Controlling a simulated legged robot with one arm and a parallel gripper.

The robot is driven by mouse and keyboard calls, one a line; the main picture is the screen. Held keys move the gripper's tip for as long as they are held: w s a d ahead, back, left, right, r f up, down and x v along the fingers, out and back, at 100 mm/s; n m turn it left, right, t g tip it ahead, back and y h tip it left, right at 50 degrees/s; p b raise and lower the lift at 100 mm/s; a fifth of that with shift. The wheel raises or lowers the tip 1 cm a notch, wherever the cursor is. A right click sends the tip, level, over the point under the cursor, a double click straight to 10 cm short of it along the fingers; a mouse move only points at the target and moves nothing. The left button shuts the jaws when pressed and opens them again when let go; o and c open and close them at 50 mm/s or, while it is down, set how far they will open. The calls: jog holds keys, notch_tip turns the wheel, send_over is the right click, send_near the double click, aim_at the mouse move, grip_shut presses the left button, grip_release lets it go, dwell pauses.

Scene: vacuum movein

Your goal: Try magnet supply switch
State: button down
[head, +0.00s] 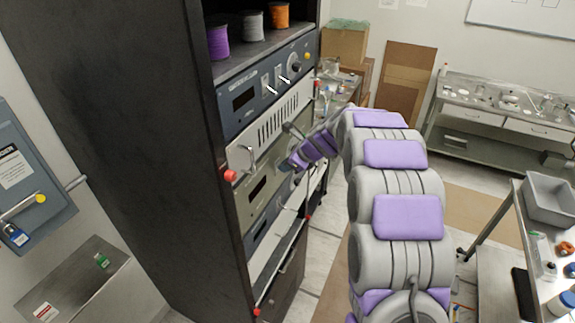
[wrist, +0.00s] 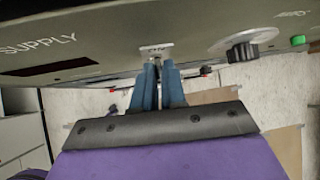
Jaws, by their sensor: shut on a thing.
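The magnet supply panel (wrist: 100,40) is a grey-green rack face; the word SUPPLY and a dark display show at its left in the wrist view. It also shows in the rack in the head view (head: 258,165). A small switch on a light plate (wrist: 156,47) sits on the panel's lower edge in the wrist view. My gripper (wrist: 157,66) has blue fingers shut on the switch lever, which they mostly hide. In the head view my gripper (head: 287,166) is at the panel's front, partly hidden by my wrist. The lever's position cannot be told.
A large black knob (wrist: 243,50) and a green button (wrist: 298,40) are right of the switch in the wrist view. A blue panel with raised switches (head: 265,85) is above. Red knobs (head: 230,176) line the dark rack's edge. Open floor lies right of the rack.

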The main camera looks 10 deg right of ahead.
jog(key=c, duration=1.2)
grip_release()
jog(key=shift+w, duration=0.1)
jog(key=shift+r, duration=0.1)
jog(key=b+v, duration=0.2)
jog(key=v, duration=1.5)
jog(key=s+a+f+n+g+h+b, duration=0.1)
jog(key=s+a+f+n+g+b, duration=0.3)
jog(key=s+f+n+b, duration=0.55)
jog(key=s+a+f+n+g+h+b, duration=0.1)
jog(key=s+a+f+n+b, duration=0.4)
jog(key=s+f, duration=0.8)
jog(key=s+d+f+n+g+h+b, duration=0.1)
jog(key=s+f+n+b, duration=0.4)
jog(key=s, duration=0.6)
jog(key=s+d+f+n+g+h+b, duration=0.1)
jog(key=s+f+n+h+b, duration=0.1)
jog(key=s+f+n+b, duration=0.3)
jog(key=s+f+b, duration=0.1)
jog(key=s+f, duration=0.2)
jog(key=s, duration=0.3)
jog(key=shift+d+g, duration=0.25)
jog(key=shift+g, duration=0.15)
